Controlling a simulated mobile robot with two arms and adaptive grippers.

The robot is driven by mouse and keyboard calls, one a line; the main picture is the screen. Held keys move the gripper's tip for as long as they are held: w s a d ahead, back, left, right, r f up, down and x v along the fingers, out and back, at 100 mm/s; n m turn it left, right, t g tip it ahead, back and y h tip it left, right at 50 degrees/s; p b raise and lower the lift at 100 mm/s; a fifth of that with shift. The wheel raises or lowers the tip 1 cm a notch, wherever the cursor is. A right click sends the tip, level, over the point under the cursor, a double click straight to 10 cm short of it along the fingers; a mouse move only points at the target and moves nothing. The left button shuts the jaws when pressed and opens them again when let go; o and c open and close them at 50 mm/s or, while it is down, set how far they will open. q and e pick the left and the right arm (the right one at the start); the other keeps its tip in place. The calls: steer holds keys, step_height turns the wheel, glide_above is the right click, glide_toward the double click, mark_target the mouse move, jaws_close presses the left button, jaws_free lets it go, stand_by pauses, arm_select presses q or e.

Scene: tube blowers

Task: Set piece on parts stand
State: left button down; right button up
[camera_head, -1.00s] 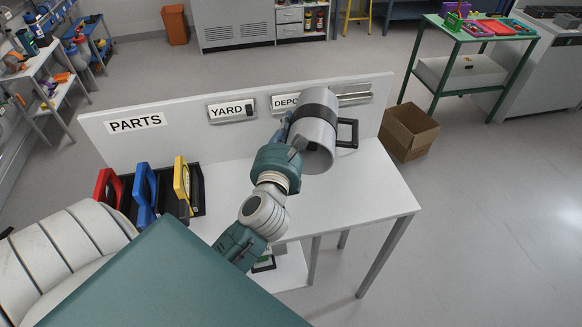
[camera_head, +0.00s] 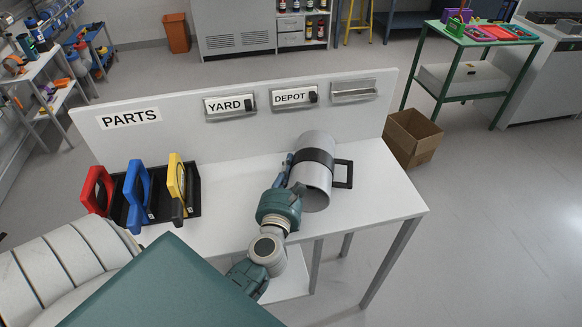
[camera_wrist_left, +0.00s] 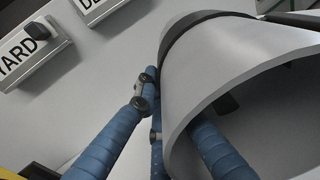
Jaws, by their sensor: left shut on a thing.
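A hollow grey tube (camera_head: 318,180) with a black band and a black side handle (camera_head: 343,174) is over the right part of the white table, tilted with its open end toward me. My left gripper (camera_head: 291,180) is shut on the wall of the tube. In the left wrist view, blue fingers show outside the grey tube (camera_wrist_left: 225,75) and inside its opening. I cannot tell whether the tube touches the table. The parts stand (camera_head: 195,206), a black rack below the PARTS sign (camera_head: 129,118), holds red (camera_head: 96,190), blue (camera_head: 132,190) and yellow (camera_head: 176,180) pieces. My right gripper is not in view.
The white table (camera_head: 385,195) has a back panel with YARD (camera_head: 229,105) and DEPOT (camera_head: 293,97) labels and a blank holder (camera_head: 354,90). Bare tabletop lies between the rack and the tube. A cardboard box (camera_head: 413,138) stands on the floor at right.

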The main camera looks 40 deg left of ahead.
arm_select(q)
steer(key=shift+r, duration=0.1)
steer(key=c, duration=1.9)
jaws_free()
steer(key=shift+s+d, duration=0.1)
steer(key=shift+s, duration=0.05)
steer(key=b+v, duration=0.4)
steer(key=v, duration=0.6)
steer(key=shift+s+d+f, duration=0.1)
steer(key=shift+s+f, duration=0.15)
steer(key=shift+s, duration=0.05)
steer(key=shift+s+d+r, duration=0.2)
steer(key=shift+s+d, duration=0.05)
steer(key=shift+s, duration=0.25)
